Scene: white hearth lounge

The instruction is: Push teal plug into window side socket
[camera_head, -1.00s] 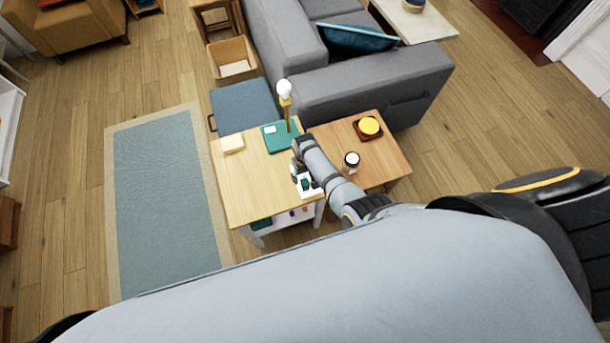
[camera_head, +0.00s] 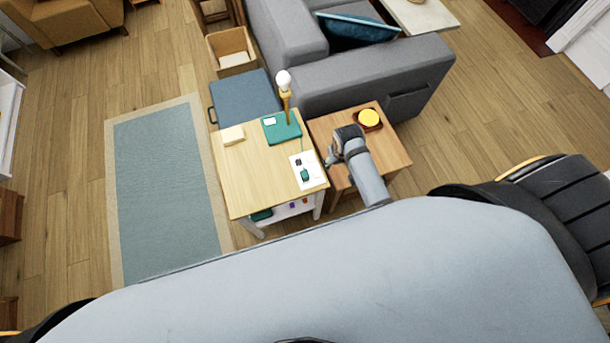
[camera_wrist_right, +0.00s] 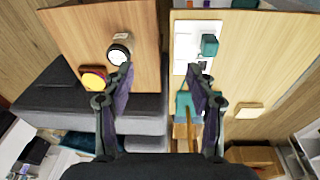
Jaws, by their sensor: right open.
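The teal plug (camera_head: 305,175) is at the near end of a white socket plate (camera_head: 295,159) on the pale wooden table. The wrist view also shows the teal plug (camera_wrist_right: 209,45) over the white plate (camera_wrist_right: 181,66), with a dark socket area beside it. I cannot tell how deep the plug sits. A thin cord runs from it toward the teal lamp base (camera_head: 273,132). My right gripper (camera_head: 332,156) is apart from the plug, to its right, near the gap between the two tables. In the wrist view its fingers (camera_wrist_right: 161,75) are open and empty. My left gripper is not in view.
The brown side table (camera_head: 394,155) carries a yellow-topped round item (camera_head: 369,118) and a white-faced jar (camera_wrist_right: 119,54). A cream block (camera_head: 232,135) lies on the pale table. A grey sofa (camera_head: 370,75) stands behind; the floor rug (camera_head: 165,185) is clear.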

